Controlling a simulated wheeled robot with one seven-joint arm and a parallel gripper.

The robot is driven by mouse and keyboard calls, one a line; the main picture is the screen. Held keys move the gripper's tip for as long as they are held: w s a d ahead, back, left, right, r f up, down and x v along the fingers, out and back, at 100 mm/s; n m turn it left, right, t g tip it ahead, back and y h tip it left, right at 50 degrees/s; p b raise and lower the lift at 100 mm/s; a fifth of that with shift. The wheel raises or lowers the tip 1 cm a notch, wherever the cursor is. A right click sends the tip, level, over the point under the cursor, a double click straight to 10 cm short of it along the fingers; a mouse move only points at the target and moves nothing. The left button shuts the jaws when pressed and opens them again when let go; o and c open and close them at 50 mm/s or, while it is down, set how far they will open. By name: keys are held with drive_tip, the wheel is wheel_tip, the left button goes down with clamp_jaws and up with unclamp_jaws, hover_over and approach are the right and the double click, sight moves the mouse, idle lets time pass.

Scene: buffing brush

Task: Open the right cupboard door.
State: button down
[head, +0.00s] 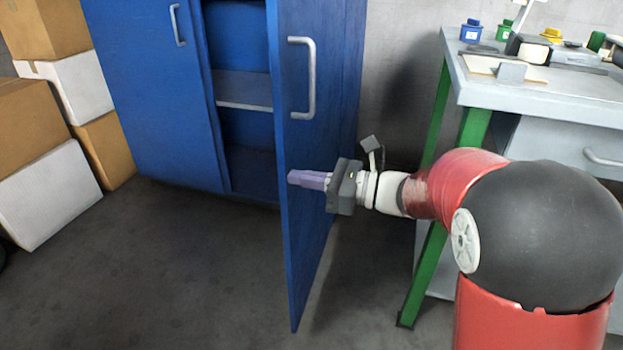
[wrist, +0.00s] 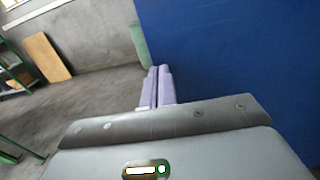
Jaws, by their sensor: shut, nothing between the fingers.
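The blue cupboard's right door (head: 318,150) stands wide open in the head view, swung out towards me. Its outer face shows, with a pale vertical handle (head: 312,80) near its free edge. My gripper (head: 292,178) is below the handle, its lilac fingers in front of the outer face near the free edge. In the wrist view the two fingers (wrist: 158,72) are together and empty. A blue panel (wrist: 240,50), likely the door, fills the right beside them. I cannot tell whether they touch it. The cupboard's left door (head: 155,100) is shut.
A grey shelf (head: 243,88) shows inside the cupboard opening. Stacked boxes (head: 75,85) stand at the left. A workbench (head: 545,88) with green legs and small items is right of the door. The floor (head: 170,280) in front is clear.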

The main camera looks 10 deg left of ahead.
drive_tip(key=a, duration=1)
drive_tip(key=shift+w+a+p, duration=0.15)
drive_tip(key=shift+w+p, duration=0.2)
drive_tip(key=shift+w, duration=0.05)
drive_tip(key=s+d+n+t+h+p, duration=0.1)
drive_tip(key=s+d+n+h, duration=0.5)
drive_tip(key=d, duration=0.7)
drive_tip(key=s+d+n+t+h+p, duration=0.1)
drive_tip(key=s+d+n+h, duration=0.5)
drive_tip(key=d, duration=0.8)
drive_tip(key=s+d+f+n+t+h+p, duration=0.1)
drive_tip(key=s+d+n+t+h, duration=0.1)
drive_tip(key=s+d+n+h, duration=0.4)
drive_tip(key=s+d, duration=0.5)
drive_tip(key=d, duration=0.3)
drive_tip(key=shift+d+n+t+p, duration=0.25)
drive_tip(key=shift+n+t+p, duration=0.05)
drive_tip(key=shift+p, duration=0.1)
